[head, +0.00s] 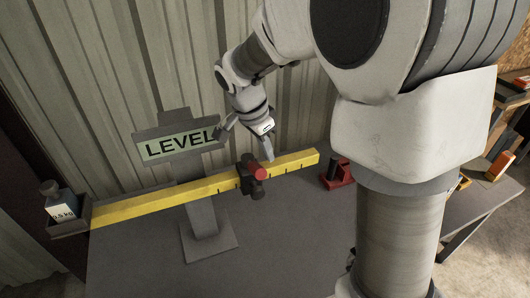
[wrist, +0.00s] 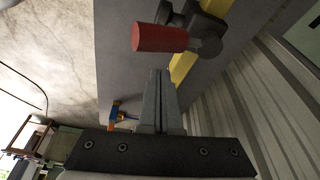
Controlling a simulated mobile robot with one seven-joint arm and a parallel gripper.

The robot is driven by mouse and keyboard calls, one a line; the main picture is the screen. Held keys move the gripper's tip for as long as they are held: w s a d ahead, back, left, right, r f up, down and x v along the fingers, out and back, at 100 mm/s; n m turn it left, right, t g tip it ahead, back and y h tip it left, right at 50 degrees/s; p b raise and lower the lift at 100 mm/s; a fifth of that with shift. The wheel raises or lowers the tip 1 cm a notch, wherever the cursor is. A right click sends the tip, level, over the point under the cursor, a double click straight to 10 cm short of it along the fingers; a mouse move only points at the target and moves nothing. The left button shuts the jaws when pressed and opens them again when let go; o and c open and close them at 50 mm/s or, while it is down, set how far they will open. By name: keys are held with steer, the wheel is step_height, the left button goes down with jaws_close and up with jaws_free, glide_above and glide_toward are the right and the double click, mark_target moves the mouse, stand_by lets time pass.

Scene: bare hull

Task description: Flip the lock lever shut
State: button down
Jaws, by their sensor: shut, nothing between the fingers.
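A dark slider clamp (head: 246,184) sits on a yellow beam (head: 165,202) on a grey stand. Its lock lever has a red cylindrical handle (head: 258,171) on the side facing the head camera. In the wrist view the red handle (wrist: 160,38) lies sideways beyond my fingertips, joined to the dark clamp (wrist: 205,35); the yellow beam (wrist: 184,66) passes under it. My gripper (head: 268,158) is shut and empty, just behind and above the handle. Its fingers (wrist: 157,74) point toward the handle; a small gap shows in the wrist view.
A grey LEVEL sign (head: 178,146) rises behind the beam, left of my gripper. A 0.5 kg weight (head: 60,203) stands in a tray at the beam's left end. A red and black object (head: 338,175) is right of the beam. Corrugated wall (head: 110,90) is close behind.

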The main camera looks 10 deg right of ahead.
step_height(320, 180, up, 12)
steer(key=s+d+f+n+t+y, duration=0.1)
steer(key=s+n+t, duration=0.1)
steer(key=s+n, duration=0.4)
steer(key=s+d+f+n+t+y, duration=0.1)
steer(key=s+n, duration=0.6)
steer(key=s, duration=0.7)
steer(key=shift+s+d+t+y, duration=0.3)
steer(key=shift+d+t+y, duration=0.2)
steer(key=shift+d+t, duration=0.15)
